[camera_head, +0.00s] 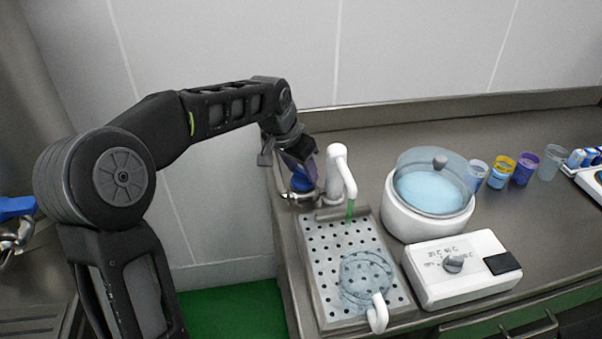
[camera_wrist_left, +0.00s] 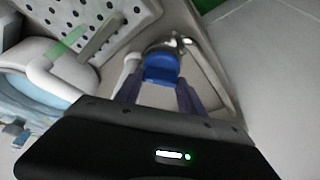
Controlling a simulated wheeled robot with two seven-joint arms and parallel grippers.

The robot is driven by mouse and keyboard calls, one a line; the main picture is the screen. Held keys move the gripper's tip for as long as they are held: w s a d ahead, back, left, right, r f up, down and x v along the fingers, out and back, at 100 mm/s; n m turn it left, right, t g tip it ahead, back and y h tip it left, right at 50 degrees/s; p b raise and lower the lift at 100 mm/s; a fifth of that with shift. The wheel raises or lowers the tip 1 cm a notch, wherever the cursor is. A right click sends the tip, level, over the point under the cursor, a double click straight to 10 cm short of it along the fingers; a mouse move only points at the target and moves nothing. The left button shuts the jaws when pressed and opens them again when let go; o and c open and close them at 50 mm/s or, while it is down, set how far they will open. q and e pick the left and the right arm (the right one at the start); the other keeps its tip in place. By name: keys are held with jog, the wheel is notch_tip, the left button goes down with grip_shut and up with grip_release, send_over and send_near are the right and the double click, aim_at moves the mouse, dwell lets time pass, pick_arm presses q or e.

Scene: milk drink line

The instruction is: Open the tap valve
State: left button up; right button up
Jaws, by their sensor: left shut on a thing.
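The white tap (camera_head: 341,172) stands at the back of the perforated drip tray (camera_head: 308,262), its spout curving down over the tray. The blue valve handle (camera_head: 301,184) sits just left of the tap; it also shows in the left wrist view (camera_wrist_left: 161,68) on its metal fitting. My left gripper (camera_head: 306,181) reaches down from the left and is shut on the blue handle. In the left wrist view its two purple fingers (camera_wrist_left: 160,95) lie at either side of the handle. How far the valve is turned cannot be told.
A clear jug (camera_head: 366,275) with a white handle stands on the drip tray below the spout. A white pot (camera_head: 428,221) with a clear lid and a white control box (camera_head: 460,268) are to the right. Several coloured cups stand farther right.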

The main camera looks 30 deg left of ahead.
pick_arm(q)
jog(key=shift+d+n+y+b, duration=0.1)
jog(key=shift+n+y+b, duration=0.55)
jog(key=shift+n, duration=1.05)
jog(key=o, duration=1.4)
jog(key=shift+c, duration=0.2)
jog(key=v, duration=0.7)
jog(key=shift+s+r, duration=0.2)
jog(key=shift+r, duration=0.15)
